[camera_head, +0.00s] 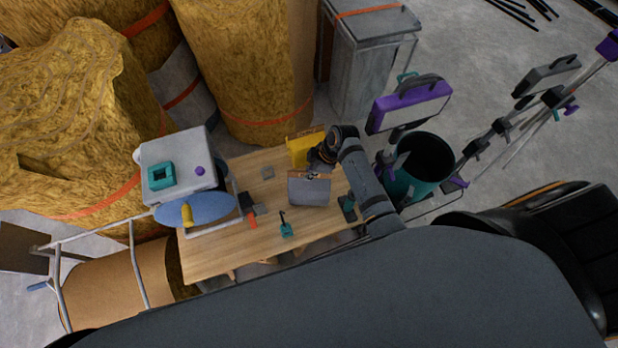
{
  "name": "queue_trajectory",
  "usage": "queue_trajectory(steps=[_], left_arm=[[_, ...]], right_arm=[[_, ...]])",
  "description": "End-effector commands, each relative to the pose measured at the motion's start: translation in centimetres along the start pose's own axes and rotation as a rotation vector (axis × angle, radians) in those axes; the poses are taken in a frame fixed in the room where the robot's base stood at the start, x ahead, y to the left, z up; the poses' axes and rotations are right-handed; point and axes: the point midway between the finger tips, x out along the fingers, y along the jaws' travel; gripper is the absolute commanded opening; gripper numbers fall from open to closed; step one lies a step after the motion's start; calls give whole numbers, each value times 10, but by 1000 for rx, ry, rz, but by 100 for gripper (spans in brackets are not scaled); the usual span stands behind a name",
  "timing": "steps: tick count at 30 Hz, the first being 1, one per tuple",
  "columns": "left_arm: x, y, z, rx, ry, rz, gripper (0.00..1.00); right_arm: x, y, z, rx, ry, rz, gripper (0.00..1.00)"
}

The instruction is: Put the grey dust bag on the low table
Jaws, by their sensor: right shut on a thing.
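The grey dust bag (309,193), with a brown strip along its top edge, shows over the right half of the low wooden table (220,248). My right gripper (312,173) reaches down from the far right side of the table and is shut on the bag's top edge. The bag hangs roughly upright below the fingers. I cannot tell whether its bottom touches the tabletop. The fingertips are small and partly hidden by the gripper's dark body. My left gripper is not in view.
A yellow bag-like thing (300,150) stands just behind the gripper. A teal tool (286,229), a dark green item (347,208) and an orange piece (252,220) lie on the table. A grey-white machine (178,178) is at left, a teal bin (425,160) at right.

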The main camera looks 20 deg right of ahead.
Motion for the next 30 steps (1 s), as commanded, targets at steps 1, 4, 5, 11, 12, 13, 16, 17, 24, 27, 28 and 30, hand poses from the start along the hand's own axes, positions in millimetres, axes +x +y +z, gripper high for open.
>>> queue_trajectory(steps=[1, 4, 5, 11, 12, 13, 16, 17, 24, 27, 28, 30], left_arm=[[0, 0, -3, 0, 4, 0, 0], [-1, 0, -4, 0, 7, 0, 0], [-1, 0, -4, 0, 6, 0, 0], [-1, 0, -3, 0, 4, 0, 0], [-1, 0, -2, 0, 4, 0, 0], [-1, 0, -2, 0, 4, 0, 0], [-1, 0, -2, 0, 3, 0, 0], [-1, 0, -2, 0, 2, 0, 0], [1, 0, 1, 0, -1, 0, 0], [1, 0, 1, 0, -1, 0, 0], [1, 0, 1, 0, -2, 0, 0], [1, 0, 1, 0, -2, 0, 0]], right_arm=[[2, 1, 0, 0, 2, 1, 0], [16, 0, 7, 1, 1, 0, 0], [21, 0, 8, 0, 1, 0, 0], [36, 1, 14, -1, 2, 3, 0], [36, 1, 14, -1, 2, 3, 0], [36, 1, 14, -1, 2, 3, 0], [36, 1, 14, -1, 2, 3, 0], [36, 1, 14, -1, 2, 3, 0], [40, 0, 17, 0, -1, 0, 21], [39, 0, 17, 0, -1, 0, 28], [39, 0, 17, 0, -1, 0, 28], [39, 0, 17, 0, -1, 0, 28]])
